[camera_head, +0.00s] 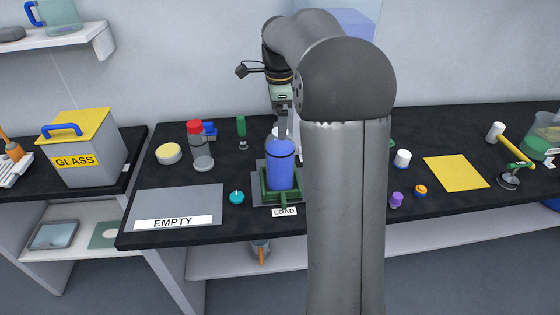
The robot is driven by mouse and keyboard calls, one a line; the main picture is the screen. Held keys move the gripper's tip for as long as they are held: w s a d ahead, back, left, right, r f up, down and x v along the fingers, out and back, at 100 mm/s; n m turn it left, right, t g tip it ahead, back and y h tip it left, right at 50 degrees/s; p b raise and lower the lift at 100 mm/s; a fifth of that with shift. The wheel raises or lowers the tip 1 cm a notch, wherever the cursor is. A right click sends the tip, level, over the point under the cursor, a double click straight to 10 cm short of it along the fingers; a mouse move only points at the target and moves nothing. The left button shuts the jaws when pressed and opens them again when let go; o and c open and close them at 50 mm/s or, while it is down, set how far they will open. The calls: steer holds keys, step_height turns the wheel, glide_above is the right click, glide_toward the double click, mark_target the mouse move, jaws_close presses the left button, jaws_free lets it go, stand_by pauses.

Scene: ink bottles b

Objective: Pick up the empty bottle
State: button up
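A blue bottle (280,167) stands upright in a green holder (267,190) above the LOAD label. My gripper (283,128) is at the top of this bottle, pointing down. One grey finger shows against the bottle's neck area; the other is not clearly seen, so I cannot tell whether it grips. A clear, greyish bottle with a red cap (201,148) stands upright to the left, apart from my gripper. A grey mat (180,202) labelled EMPTY lies at the front left with nothing on it. I cannot tell from this view which bottle is empty.
A teal knob (237,198) sits between mat and holder. A yellow-lidded GLASS bin (82,150) stands at the left. A round yellow-topped jar (168,154) is behind the mat. A yellow sheet (456,173) lies at the right. My arm hides part of the bench right of the holder.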

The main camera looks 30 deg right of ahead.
mark_target(280, 157)
step_height(280, 157, down, 5)
steer(key=shift+d+f+p, duration=0.1)
steer(key=shift+d+p, duration=0.05)
steer(key=shift+p, duration=0.3)
steer(key=c, duration=1.7)
steer(key=shift+w, duration=0.1)
jaws_close()
steer(key=shift+r, duration=0.3)
